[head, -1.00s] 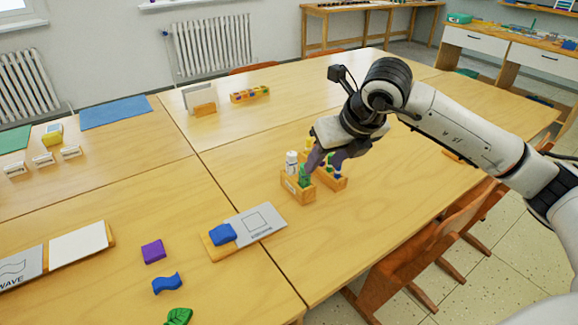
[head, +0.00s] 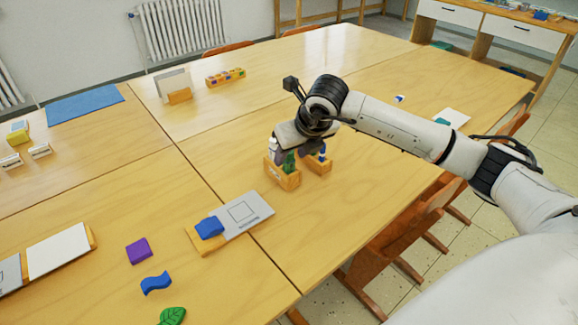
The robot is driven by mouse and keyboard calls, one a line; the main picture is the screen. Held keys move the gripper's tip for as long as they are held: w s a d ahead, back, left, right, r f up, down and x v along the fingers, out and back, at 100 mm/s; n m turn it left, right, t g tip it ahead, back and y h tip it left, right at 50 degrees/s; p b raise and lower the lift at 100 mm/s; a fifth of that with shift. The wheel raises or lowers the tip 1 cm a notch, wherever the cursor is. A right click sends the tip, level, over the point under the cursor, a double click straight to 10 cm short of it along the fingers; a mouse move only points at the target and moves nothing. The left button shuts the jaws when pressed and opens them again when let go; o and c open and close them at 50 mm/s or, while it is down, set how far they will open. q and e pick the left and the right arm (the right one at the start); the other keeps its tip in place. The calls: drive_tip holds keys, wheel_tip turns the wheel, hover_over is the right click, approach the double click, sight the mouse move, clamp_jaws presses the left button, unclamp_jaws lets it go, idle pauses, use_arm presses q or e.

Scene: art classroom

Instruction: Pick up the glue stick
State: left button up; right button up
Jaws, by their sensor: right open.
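Two small wooden holders stand close together on the table; the near holder (head: 281,178) bears a label and the far holder (head: 319,166) is just behind it to the right. A white upright item (head: 273,146), possibly the glue stick, stands at the left of the near holder, partly covered by my gripper. A green item (head: 290,161) stands beside it, and a blue item (head: 322,150) shows in the far holder. My right gripper (head: 301,153) is open, pointing down over the holders, its fingers around their contents. I cannot tell whether it touches anything. My left gripper is out of view.
A purple block (head: 138,250), a blue wavy piece (head: 156,283) and a green leaf piece (head: 172,316) lie to the left. Chairs (head: 405,230) line the right edge. Table behind is mostly clear.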

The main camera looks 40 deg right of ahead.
drive_tip(key=shift+w+f, duration=0.1)
drive_tip(key=shift+f, duration=0.05)
clamp_jaws()
wheel_tip(320, 180, up, 10)
idle(0.7)
